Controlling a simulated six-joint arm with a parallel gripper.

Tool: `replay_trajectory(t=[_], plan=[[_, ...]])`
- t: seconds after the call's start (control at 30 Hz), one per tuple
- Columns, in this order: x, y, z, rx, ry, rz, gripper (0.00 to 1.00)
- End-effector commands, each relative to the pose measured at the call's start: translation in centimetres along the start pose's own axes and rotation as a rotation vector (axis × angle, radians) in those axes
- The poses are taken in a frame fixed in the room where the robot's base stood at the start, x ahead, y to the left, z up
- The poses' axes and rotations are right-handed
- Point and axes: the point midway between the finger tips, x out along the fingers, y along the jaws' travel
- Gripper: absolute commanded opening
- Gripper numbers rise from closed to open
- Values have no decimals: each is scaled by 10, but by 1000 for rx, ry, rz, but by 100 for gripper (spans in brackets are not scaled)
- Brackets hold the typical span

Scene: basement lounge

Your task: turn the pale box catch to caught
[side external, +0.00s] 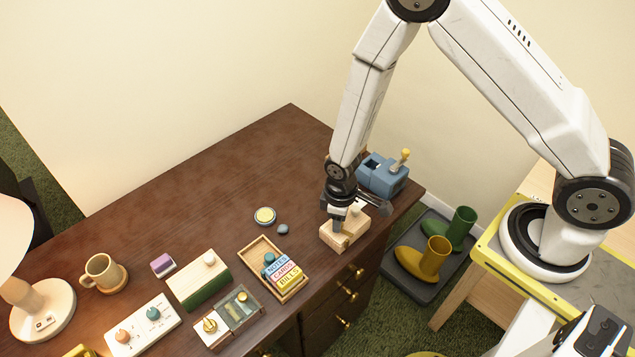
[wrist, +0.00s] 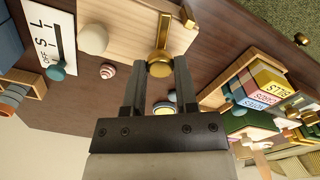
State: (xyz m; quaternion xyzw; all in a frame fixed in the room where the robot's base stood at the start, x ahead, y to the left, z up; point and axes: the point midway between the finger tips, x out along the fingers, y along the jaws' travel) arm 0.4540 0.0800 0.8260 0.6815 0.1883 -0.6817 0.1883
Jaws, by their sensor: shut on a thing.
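The pale box (side external: 340,235) stands near the desk's right front edge, under my gripper (side external: 338,218). In the wrist view, the pale box (wrist: 120,24) fills the upper middle and has a round pale knob (wrist: 93,38) on it. Its brass catch (wrist: 164,30) is a narrow bar ending in a round brass knob (wrist: 160,67). My gripper (wrist: 160,75) is shut on that brass knob, with one finger on each side. The bar points roughly straight from the box toward my gripper in that view. Whether the catch is engaged cannot be told.
A blue box (side external: 382,178) with a yellow-topped lever stands behind the pale box. A wooden tray (side external: 294,291) with labelled blocks lies to the left, near a green-sided box (side external: 190,283). A mug (side external: 103,272) stands farther left. The desk's back half (side external: 230,165) is clear.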

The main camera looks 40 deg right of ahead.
Motion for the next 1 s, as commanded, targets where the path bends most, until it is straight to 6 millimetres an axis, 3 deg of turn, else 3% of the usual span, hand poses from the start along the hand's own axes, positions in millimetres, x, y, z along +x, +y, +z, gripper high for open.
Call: replay_trajectory(t=[0.4,0.97,1.0], plan=[[0,0,0,253,1,0,0],[0,0,0,293,0,0,0],[0,0,0,293,0,0,46]])
